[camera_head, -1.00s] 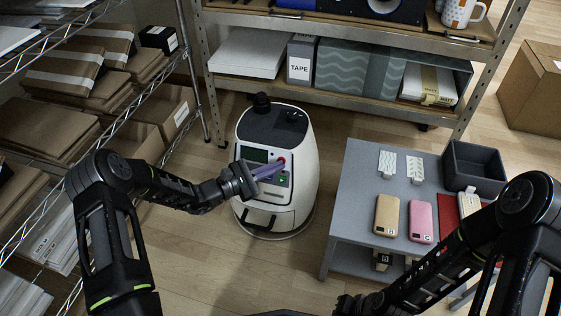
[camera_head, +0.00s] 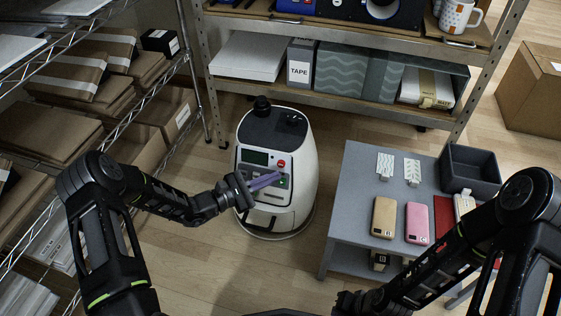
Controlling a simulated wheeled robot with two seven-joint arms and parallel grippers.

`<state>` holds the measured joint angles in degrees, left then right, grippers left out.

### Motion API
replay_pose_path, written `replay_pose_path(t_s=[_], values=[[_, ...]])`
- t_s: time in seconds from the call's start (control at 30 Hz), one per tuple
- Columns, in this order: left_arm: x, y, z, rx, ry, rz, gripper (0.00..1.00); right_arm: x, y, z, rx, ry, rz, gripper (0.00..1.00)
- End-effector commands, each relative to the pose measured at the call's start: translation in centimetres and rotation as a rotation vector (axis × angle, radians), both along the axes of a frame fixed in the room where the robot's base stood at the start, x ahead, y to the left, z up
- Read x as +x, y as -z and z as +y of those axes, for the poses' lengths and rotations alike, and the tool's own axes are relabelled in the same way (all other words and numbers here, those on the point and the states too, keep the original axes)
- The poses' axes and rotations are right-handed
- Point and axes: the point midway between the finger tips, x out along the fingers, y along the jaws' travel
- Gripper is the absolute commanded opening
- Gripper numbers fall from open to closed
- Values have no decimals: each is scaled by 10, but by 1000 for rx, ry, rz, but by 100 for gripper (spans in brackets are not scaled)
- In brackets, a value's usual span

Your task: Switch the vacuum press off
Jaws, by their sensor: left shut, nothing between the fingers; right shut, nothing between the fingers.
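The vacuum press (camera_head: 305,200) is a white rounded machine with a dark top, standing on the floor in the middle of the view. Its front panel has a dark green display (camera_head: 255,157), a red button (camera_head: 281,163) and a green button (camera_head: 284,181). My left gripper (camera_head: 281,175) is shut and empty, its purple fingers in front of the panel. The fingertips appear just below the red button and close to the green one. I cannot tell whether they touch the panel. My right gripper (camera_head: 347,303) is low at the bottom edge, far from the press.
A grey table (camera_head: 352,192) at the right carries a tan case (camera_head: 384,217), a pink case (camera_head: 417,223), white tags and a dark bin (camera_head: 471,170). A wire rack (camera_head: 120,120) with boxes stands at the left. A metal shelf (camera_head: 345,106) stands behind the press.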

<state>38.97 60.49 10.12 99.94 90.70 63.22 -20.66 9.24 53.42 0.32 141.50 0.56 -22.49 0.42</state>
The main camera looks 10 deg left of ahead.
Motion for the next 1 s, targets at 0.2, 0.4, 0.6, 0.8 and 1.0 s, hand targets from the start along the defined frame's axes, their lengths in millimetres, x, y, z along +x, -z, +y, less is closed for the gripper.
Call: replay_pose_path(t_s=[0.2, 0.4, 0.6, 0.8, 1.0], values=[[-24, -9, 1, -1, 0, 1, 0, 0, -20, 0, 0, 0, 0, 0], [-34, -9, 2, -1, -1, 0, 0, 0, -24, 0, 0, 0, 0, 0], [-34, -9, 2, -1, 0, -1, 0, 0, -23, 0, 0, 0, 0, 0], [-34, -9, 2, -1, 0, 0, 0, 0, -23, 0, 0, 0, 0, 0], [-34, -19, 2, -1, 0, -1, 0, 0, -33, 0, 0, 0, 0, 0]])
